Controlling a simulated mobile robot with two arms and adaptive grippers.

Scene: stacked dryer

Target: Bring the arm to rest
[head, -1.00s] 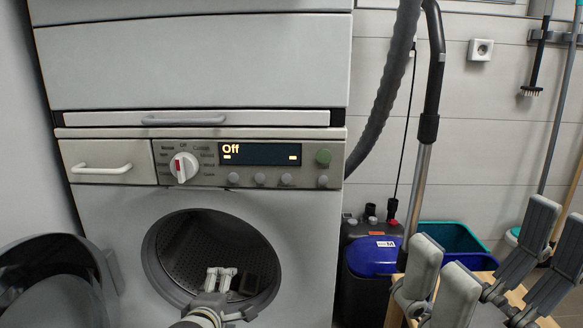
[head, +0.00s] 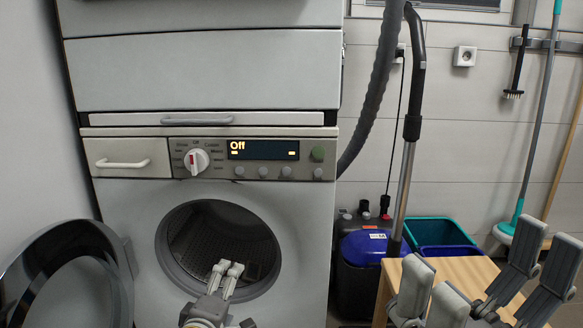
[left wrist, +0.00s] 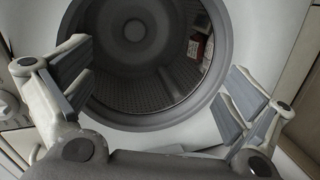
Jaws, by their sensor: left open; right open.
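My left gripper (head: 227,273) is in front of the open drum opening of the lower machine (head: 300,215), near the lower part of its rim. In the left wrist view its fingers (left wrist: 155,85) are spread wide with nothing between them, facing the drum (left wrist: 135,40). A small red and white item (left wrist: 200,45) shows inside the drum at its right side. My right gripper (head: 470,275) is open and empty at the lower right, in front of a wooden surface. The round door (head: 75,280) hangs open at the left.
A vacuum cleaner (head: 365,247) with its hose and metal tube stands right of the machine. Teal and blue bins (head: 440,232) are behind the wooden table (head: 455,270). The machine display reads Off.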

